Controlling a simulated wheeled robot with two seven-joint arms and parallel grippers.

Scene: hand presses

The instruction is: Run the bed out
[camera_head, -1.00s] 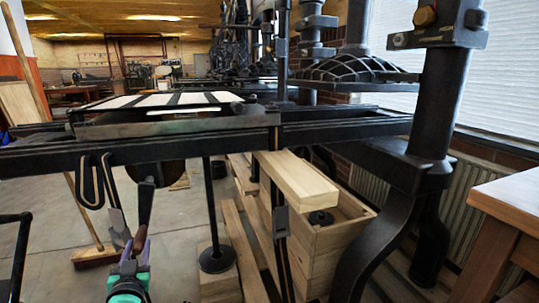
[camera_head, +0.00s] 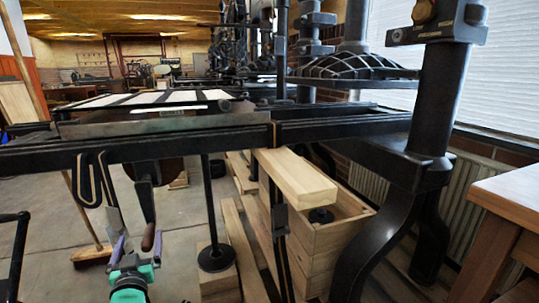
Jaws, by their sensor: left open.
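The press bed (camera_head: 160,122) lies flat on the long dark rails, left of the press's platen (camera_head: 355,68). A dark frame with several white panels (camera_head: 185,97) rests on top of it. A dark crank arm (camera_head: 145,200) hangs below the near rail, with a brown wooden grip (camera_head: 148,238) at its lower end. My left gripper (camera_head: 136,243) points up from the bottom edge, its fingers spread. The brown grip shows between the fingertips, nearer the right finger; I cannot tell whether they touch. My right gripper is not in view.
The near rail (camera_head: 60,155) crosses above my left gripper. Dark hooked straps (camera_head: 88,182) hang from it. A broom (camera_head: 92,254) stands on the floor at left. A wooden box (camera_head: 325,240) is under the press, and a wooden table (camera_head: 505,200) is at right.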

